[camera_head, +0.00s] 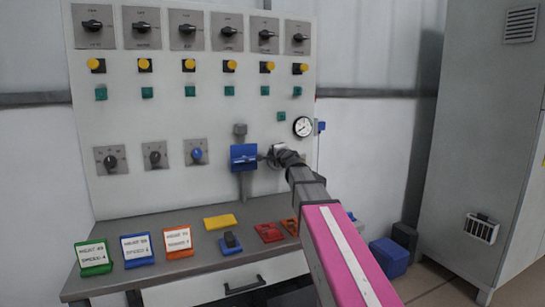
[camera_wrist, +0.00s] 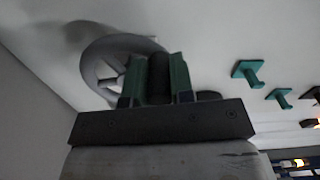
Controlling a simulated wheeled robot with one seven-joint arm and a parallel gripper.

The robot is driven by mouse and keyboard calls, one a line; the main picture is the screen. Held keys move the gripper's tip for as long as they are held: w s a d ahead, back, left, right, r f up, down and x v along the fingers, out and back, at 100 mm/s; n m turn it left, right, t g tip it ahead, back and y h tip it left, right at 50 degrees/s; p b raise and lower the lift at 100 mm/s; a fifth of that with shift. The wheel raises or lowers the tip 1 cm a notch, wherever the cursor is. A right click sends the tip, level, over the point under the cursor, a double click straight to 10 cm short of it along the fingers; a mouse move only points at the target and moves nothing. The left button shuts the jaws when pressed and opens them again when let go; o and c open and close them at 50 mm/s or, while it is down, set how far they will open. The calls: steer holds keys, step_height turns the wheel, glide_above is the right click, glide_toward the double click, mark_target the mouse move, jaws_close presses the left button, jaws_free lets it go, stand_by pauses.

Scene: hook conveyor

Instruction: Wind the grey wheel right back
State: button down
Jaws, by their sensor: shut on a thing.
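The grey wheel (camera_wrist: 92,68) shows in the wrist view as a round rim with spokes, mounted on the pale panel. My gripper (camera_wrist: 158,80) is at the wheel's right side, its two green-faced fingers shut around a dark upright cylinder that looks like the wheel's handle. The fingers hide part of the rim. In the head view a small part of the wheel (camera_head: 273,152) shows on the panel, right of a blue box; my gripper (camera_head: 285,157) reaches it and covers the rest. The wheel's exact turn cannot be told.
A blue box (camera_head: 243,157) sits close left of the wheel, and a round gauge (camera_head: 302,126) is above right. Knobs (camera_head: 110,159) line the panel's left. The desk (camera_head: 190,240) below holds coloured cards and blocks. A grey cabinet (camera_head: 470,150) stands right.

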steer(key=shift+w+d+r+m, duration=0.25)
steer(key=shift+d+m, duration=0.35)
steer(key=shift+m, duration=0.8)
steer(key=shift+w+d+r+m, duration=0.1)
steer(key=shift+d+r+m, duration=0.35)
steer(key=shift+m, duration=0.95)
steer(key=shift+w+d+r+m, duration=0.15)
steer(key=shift+d+m, duration=0.55)
steer(key=shift+m, duration=0.7)
steer(key=c, duration=1)
jaws_free()
steer(key=v, duration=1)
steer(key=shift+s+d, duration=0.15)
steer(key=shift+s, duration=0.2)
